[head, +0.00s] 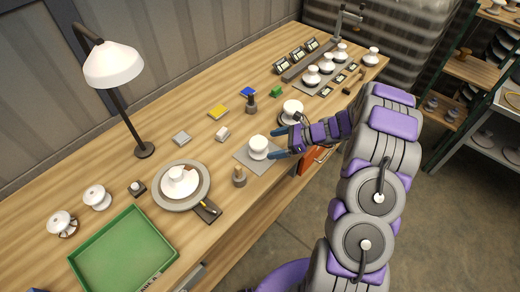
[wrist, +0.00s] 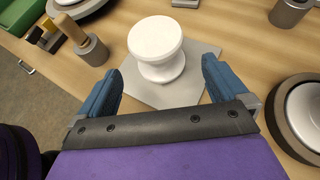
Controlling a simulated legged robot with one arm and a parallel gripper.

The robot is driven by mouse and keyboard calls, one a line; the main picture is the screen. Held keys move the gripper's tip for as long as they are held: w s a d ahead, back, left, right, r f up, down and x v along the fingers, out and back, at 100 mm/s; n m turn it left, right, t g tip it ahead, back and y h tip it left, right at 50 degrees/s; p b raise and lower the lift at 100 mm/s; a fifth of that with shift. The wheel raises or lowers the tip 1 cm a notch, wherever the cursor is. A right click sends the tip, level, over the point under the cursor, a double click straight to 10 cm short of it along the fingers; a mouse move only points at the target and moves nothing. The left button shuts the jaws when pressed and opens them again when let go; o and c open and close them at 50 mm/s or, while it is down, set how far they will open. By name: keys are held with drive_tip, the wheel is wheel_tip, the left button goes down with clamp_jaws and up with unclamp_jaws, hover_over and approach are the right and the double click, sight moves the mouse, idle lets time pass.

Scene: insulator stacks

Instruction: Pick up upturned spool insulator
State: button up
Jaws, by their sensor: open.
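A white spool insulator (head: 258,147) stands upright on a square grey plate (head: 243,156) on the wooden bench. It also shows in the wrist view (wrist: 157,48), just ahead of my gripper and roughly centred between the two blue fingers. My gripper (head: 279,144) is open and empty, with a finger to either side of the line to the spool. In the wrist view my gripper (wrist: 160,84) has its fingertips near the front edge of the grey plate (wrist: 196,90). The fingers appear not to touch the spool.
A small post with a wooden handle (head: 239,177) stands left of the plate. A white disc insulator on a dark round base (head: 291,112) stands close to my gripper. A round grey turntable (head: 160,192), a green tray (head: 110,250) and a lamp (head: 113,65) are farther left.

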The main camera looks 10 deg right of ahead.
sight(258, 147)
drive_tip(key=x, duration=0.2)
drive_tip(key=shift+a, duration=0.5)
drive_tip(key=shift+w+b+x, duration=0.2)
drive_tip(key=shift+b+x, duration=0.5)
drive_tip(key=shift+x, duration=0.8)
drive_tip(key=shift+w+a+f, duration=0.15)
drive_tip(key=shift+a+f, duration=0.1)
drive_tip(key=shift+a, duration=0.5)
drive_tip(key=shift+c, duration=1.4)
drive_tip(key=shift+d, duration=0.5)
drive_tip(key=c, duration=0.6)
drive_tip(key=shift+a, duration=0.3)
drive_tip(key=c, duration=0.6)
